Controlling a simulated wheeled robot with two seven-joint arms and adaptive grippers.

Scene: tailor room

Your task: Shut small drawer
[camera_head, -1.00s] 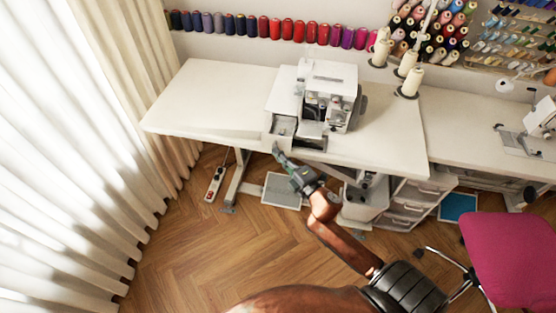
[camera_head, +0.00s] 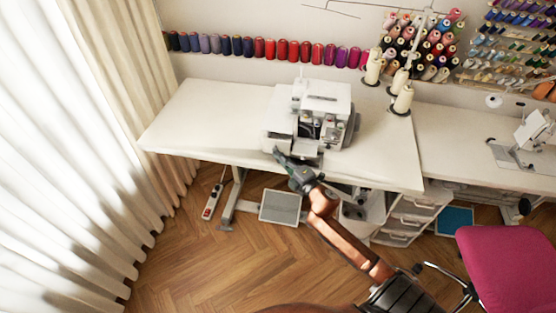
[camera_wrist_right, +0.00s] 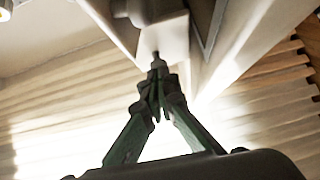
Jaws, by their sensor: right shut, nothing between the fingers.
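The white overlock sewing machine (camera_head: 322,97) stands on the white table. Its small drawer (camera_head: 276,142) is at the machine's lower left front, and its open grey inside no longer shows. Whether it is fully flush I cannot tell. My right gripper (camera_head: 278,152) is shut and empty, with its tips at the drawer front. In the right wrist view the closed fingertips (camera_wrist_right: 157,62) point at a white block-like face (camera_wrist_right: 163,42) and seem to touch it or nearly so. My left gripper is out of view.
The white table (camera_head: 205,110) is clear left of the machine. Thread cones (camera_head: 402,100) stand to its right. A drawer unit (camera_head: 405,218) is below the table, a pink chair (camera_head: 510,265) at lower right, and curtains (camera_head: 60,170) at left.

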